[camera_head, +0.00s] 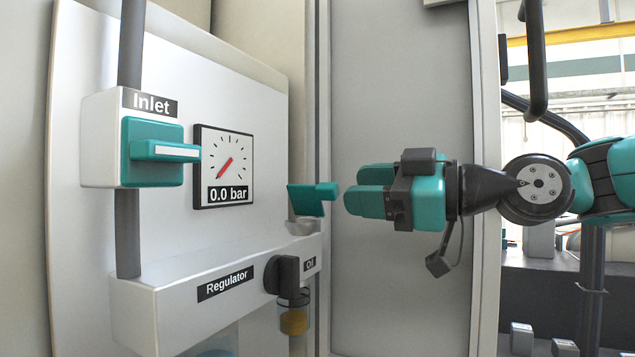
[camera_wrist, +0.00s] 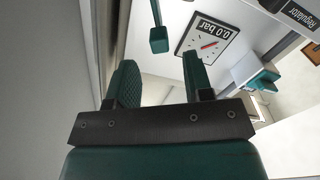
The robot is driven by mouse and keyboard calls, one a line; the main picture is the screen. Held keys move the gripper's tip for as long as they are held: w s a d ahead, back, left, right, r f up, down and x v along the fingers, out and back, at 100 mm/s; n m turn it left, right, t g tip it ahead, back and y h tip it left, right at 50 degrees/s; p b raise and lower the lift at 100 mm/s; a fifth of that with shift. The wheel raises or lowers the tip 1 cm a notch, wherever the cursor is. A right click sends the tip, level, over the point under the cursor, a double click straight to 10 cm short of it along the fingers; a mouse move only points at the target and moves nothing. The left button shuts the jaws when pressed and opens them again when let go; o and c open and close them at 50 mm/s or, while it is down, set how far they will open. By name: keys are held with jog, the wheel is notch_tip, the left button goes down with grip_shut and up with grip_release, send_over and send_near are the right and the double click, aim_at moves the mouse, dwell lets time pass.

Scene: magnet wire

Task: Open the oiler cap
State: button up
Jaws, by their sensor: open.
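The teal oiler cap (camera_head: 312,198) is at the right end of the regulator unit, above a small grey cup (camera_head: 301,227). A short stub on it points right, toward my gripper. I cannot tell whether the cap touches the cup. My gripper (camera_head: 349,192) is just right of the cap, level with it, apart from it and empty. In the wrist view the two teal fingers of my gripper (camera_wrist: 160,72) stand apart, with a teal block on a dark stem, seemingly the cap (camera_wrist: 158,41), beyond the gap between them.
The regulator housing (camera_head: 215,275) carries a dark knob (camera_head: 283,275) and an amber oil bowl (camera_head: 294,318) below the cap. A gauge (camera_head: 223,166) reads 0.0 bar. The teal inlet handle (camera_head: 165,150) is further left. A grey cabinet panel (camera_head: 400,90) stands behind my gripper.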

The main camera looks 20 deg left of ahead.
aim_at(336, 189)
jog(key=a, duration=0.4)
jog(key=a+p, duration=0.1)
jog(key=a, duration=0.2)
jog(key=shift+w+a, duration=0.1)
jog(key=shift+w, duration=0.15)
